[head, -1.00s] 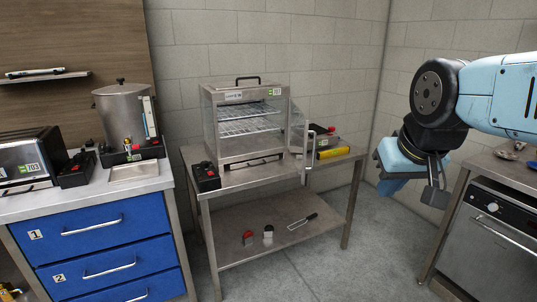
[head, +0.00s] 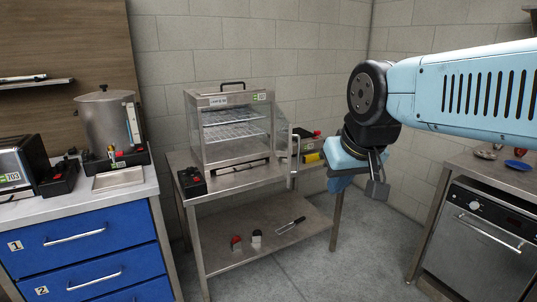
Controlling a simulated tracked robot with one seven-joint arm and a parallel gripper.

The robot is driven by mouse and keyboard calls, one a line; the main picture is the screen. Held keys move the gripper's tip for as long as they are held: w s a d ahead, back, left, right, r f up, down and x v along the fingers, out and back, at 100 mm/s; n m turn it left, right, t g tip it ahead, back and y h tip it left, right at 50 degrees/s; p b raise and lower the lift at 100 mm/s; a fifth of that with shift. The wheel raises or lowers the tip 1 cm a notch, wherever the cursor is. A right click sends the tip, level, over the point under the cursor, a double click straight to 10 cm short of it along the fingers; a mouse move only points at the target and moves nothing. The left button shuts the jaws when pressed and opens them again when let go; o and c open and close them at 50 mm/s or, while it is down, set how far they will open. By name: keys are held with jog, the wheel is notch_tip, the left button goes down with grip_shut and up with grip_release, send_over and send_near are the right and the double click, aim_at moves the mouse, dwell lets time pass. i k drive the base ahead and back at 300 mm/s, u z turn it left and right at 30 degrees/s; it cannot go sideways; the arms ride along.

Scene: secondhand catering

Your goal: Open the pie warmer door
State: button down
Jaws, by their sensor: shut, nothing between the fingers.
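The pie warmer (head: 195,148) is a steel and glass cabinet with wire racks, standing on a steel table. Its glass door (head: 281,126) stands open, swung out at the right side of the cabinet, with a long upright handle (head: 293,160) on its outer edge. The front of the cabinet shows open to the racks. My gripper (head: 342,180) hangs to the right of the door handle, apart from it in the picture, over the right end of the table. It is shut with nothing in it; its fingertips are hard to make out.
A black box with a red switch (head: 191,182) sits at the table's left front. A yellow item (head: 312,157) lies right of the door, partly near my gripper. A blue drawer unit (head: 85,235) stands left, and a steel under-counter appliance (head: 478,240) right. Floor between is clear.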

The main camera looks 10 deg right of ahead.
aim_at(286, 140)
jog(key=i, duration=0.9)
jog(key=z, duration=0.05)
